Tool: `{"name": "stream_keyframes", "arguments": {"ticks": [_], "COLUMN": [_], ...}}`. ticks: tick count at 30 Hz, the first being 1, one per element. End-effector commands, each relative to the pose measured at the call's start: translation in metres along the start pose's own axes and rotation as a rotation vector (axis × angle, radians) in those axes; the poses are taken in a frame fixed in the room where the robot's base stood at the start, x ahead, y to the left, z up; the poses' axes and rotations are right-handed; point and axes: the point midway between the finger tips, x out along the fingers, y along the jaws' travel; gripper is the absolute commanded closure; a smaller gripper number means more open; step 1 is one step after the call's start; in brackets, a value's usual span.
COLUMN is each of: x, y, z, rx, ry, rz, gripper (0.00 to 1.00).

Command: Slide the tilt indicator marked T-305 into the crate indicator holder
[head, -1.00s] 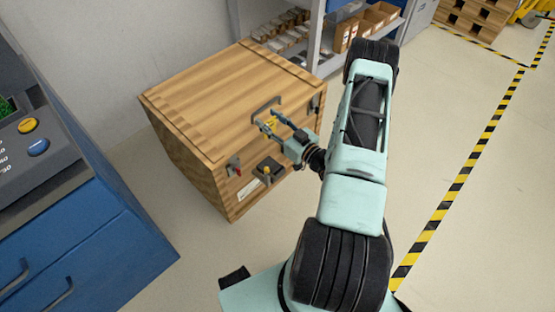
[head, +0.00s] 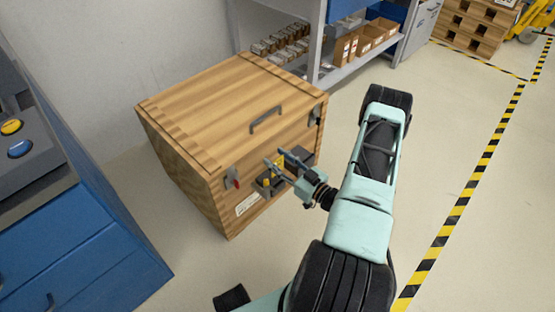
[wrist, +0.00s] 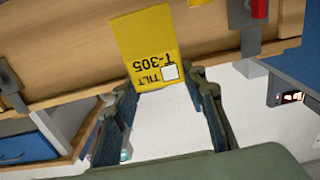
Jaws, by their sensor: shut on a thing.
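The yellow tilt indicator marked T-305 (wrist: 150,45) is a flat card between my fingertips. Its lettering is upside down in the wrist view. My gripper (head: 276,166) is shut on it in front of the wooden crate (head: 195,115); it also shows in the wrist view (wrist: 160,88). In the head view the card is only a small yellow patch at the fingertips. A dark holder (head: 262,192) with something yellow at it sits low on the crate's front, just below my fingers. Whether the card touches the holder cannot be told.
A dark box (head: 299,156) shows behind my gripper. A blue cabinet (head: 100,245) stands left, a shelf (head: 350,60) behind. The floor at right is clear.

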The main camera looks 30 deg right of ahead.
Motion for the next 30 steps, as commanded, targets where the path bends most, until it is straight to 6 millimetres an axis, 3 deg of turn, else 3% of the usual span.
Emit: {"name": "stream_keyframes", "arguments": {"ticks": [16, 30], "x": [0.000, 0.000], "y": [0.000, 0.000], "z": [0.051, 0.055], "rx": [0.001, 0.000], "ry": [0.000, 0.000], "rz": [0.000, 0.000], "gripper": [0.76, 0.76]}}
